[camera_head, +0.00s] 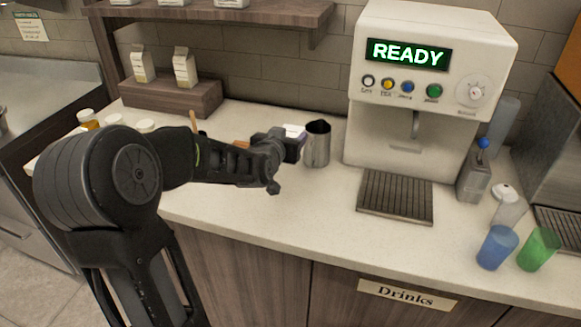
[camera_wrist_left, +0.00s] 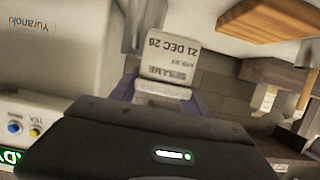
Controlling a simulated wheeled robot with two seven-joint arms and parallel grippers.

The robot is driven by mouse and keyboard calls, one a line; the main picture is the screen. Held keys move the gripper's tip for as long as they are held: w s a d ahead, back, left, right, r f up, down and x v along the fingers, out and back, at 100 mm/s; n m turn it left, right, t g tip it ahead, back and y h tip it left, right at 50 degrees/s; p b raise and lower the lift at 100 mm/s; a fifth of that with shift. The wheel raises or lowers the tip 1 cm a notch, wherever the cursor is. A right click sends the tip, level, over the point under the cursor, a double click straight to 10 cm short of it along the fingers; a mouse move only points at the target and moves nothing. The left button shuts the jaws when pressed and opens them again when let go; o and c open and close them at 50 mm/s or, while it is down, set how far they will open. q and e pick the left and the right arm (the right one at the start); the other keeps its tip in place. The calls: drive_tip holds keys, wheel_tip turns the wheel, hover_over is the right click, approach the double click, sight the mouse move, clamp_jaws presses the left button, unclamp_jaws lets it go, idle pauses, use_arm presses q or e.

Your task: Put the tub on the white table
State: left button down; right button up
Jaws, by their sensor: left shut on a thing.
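My left gripper (camera_head: 291,140) is shut on a small tub (camera_head: 294,129), beside and left of the metal pitcher in the head view. Little of the tub shows there, only a pale top edge. The white counter (camera_head: 255,215) spreads below the arm. I cannot tell how far the tub is above it. No separate white table can be made out. My right gripper is not in view.
The metal pitcher (camera_head: 317,145) stands close to the gripper. The drinks machine (camera_head: 425,95) with its drip grille (camera_head: 396,197) is to the right. Blue (camera_head: 497,247) and green (camera_head: 538,249) cups stand at the front right. A wooden riser (camera_head: 171,97) holds cartons. The front middle counter is clear.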

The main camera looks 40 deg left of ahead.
use_arm(q)
wheel_tip(320, 180, down, 6)
drive_tip(key=shift+r, duration=0.25)
wheel_tip(320, 180, down, 4)
drive_tip(key=shift+r, duration=0.2)
drive_tip(key=shift+f, duration=0.25)
